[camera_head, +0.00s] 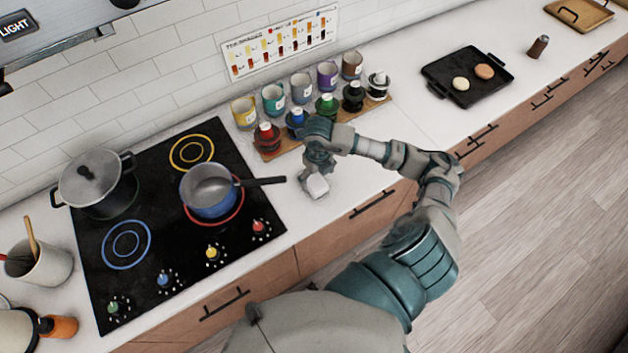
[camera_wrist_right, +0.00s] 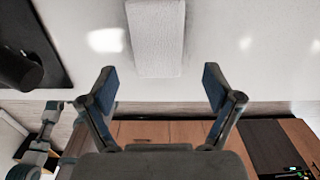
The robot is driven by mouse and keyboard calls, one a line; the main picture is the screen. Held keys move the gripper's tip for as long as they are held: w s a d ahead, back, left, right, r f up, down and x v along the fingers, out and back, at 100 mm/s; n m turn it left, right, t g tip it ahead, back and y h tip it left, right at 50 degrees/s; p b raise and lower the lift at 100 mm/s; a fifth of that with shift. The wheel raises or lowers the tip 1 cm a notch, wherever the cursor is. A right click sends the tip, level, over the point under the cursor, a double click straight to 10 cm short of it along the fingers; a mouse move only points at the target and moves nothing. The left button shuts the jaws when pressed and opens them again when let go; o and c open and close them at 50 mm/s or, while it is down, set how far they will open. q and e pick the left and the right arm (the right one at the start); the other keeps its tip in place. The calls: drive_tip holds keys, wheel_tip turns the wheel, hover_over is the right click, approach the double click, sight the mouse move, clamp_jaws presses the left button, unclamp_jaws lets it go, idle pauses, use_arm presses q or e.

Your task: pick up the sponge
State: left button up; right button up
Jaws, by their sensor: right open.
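A white block-shaped sponge (camera_head: 318,186) lies on the white counter to the right of the stove. It also shows at the top of the right wrist view (camera_wrist_right: 157,38), beyond the fingertips and lined up between them. My right gripper (camera_head: 311,182) is over the counter right at the sponge in the head view. In the wrist view its two blue-padded fingers (camera_wrist_right: 160,86) are spread wide, with nothing between them. The gripper partly hides the sponge in the head view. My left gripper is not in view.
A black stove (camera_head: 150,262) with a blue pan (camera_head: 209,203) is left of the sponge; the pan's handle points toward it. Several cups and bottles stand on a wooden board (camera_head: 377,101) behind my right gripper.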

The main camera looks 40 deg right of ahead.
sight(316, 183)
drive_tip(key=f, duration=0.4)
drive_tip(key=shift+a+p, duration=0.25)
drive_tip(key=shift+p, duration=0.15)
drive_tip(key=shift+w+d+f, duration=0.1)
drive_tip(key=shift+f, duration=0.2)
drive_tip(key=shift+d, duration=0.2)
drive_tip(key=shift+c, duration=0.4)
drive_tip(key=c, duration=0.9)
drive_tip(key=shift+a, duration=0.15)
drive_tip(key=shift+c, duration=0.2)
